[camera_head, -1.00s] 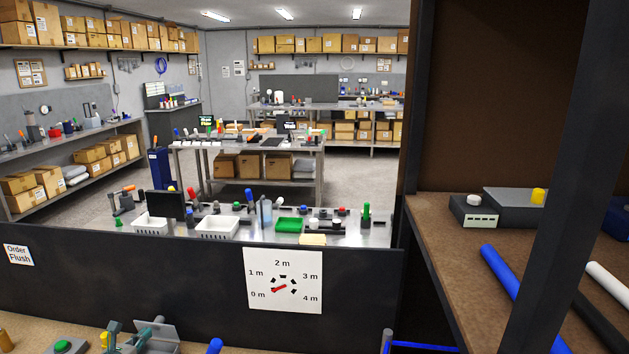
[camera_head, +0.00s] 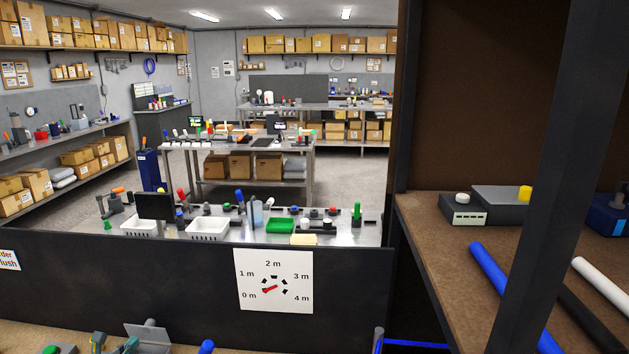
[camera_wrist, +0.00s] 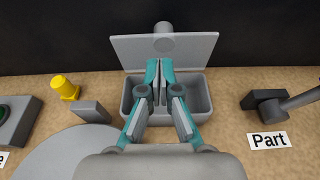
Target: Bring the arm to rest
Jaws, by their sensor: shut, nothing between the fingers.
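My gripper (camera_wrist: 159,72) is shut and empty in the wrist view, its teal and grey fingers close together. It points at a grey open-topped box (camera_wrist: 197,92) with a raised flat lid (camera_wrist: 190,48), and the fingers overlap the box's opening in the picture. I cannot tell whether they are inside it or above it. Most of my arm is out of view.
A yellow knob (camera_wrist: 65,86) and a grey round plate (camera_wrist: 75,152) lie left of the box, a dark part with a rod (camera_wrist: 268,100) right. A dark panel with a dial card (camera_head: 273,281) stands behind. A brown shelf (camera_head: 440,240) holds tubes at right.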

